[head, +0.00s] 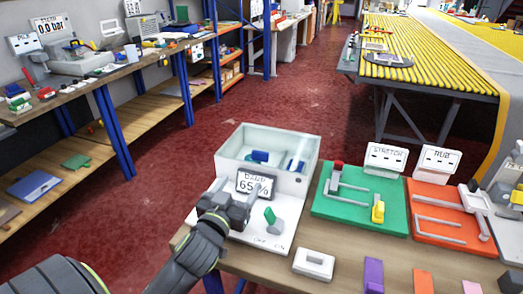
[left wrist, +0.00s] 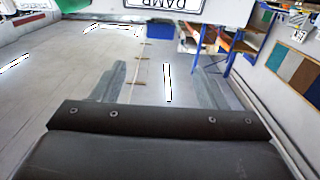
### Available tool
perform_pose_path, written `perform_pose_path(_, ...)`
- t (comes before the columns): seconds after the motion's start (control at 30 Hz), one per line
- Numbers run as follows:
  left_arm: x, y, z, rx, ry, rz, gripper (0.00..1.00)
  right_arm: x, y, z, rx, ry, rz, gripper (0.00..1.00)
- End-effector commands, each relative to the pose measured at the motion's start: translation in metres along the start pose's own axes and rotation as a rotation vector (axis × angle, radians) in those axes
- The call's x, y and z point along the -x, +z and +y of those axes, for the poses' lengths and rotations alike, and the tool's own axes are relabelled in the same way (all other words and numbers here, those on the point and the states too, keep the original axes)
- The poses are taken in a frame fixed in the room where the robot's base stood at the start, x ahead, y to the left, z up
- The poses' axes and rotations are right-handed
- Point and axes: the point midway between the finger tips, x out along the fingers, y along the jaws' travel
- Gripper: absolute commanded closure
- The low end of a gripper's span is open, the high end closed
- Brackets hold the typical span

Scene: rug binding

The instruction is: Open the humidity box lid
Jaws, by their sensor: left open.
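The humidity box (head: 300,160) stands on the near workbench in the head view, pale and see-through at the top. Blue items show inside; whether a clear lid covers it, I cannot tell. Its display (head: 257,186) reads a damp value of about 65%, and the label also shows at the top of the left wrist view (left wrist: 182,4). My left gripper (head: 246,194) is open in front of the display, partly covering it. In the left wrist view, its two fingers (left wrist: 160,86) stand apart with nothing held between them. My right gripper is not in view.
A green switch (head: 271,216) stands on the white base right of my left gripper. A green board (head: 350,210) and an orange board (head: 455,222) lie to the right. A white handled block (head: 314,263) and a purple block (head: 373,274) lie nearer. Red floor (head: 160,165) is clear behind.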

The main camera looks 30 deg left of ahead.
Motion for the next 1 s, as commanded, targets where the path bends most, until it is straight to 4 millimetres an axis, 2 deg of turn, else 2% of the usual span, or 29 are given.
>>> perform_pose_path(0.23, -0.051, -0.002, 0.000, -0.001, 0.000, 0.001, 0.33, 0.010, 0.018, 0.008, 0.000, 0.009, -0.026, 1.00)
perform_pose_path(0.6, -0.119, -0.001, 0.000, -0.001, -0.001, -0.001, 0.33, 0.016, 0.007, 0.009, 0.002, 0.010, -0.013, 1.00)
perform_pose_path(0.8, -0.143, -0.001, 0.000, -0.001, 0.000, -0.001, 0.33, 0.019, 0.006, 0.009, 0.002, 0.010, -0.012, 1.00)
perform_pose_path(1.0, -0.153, 0.000, 0.000, 0.000, 0.000, -0.002, 0.33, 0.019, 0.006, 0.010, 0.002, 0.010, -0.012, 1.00)
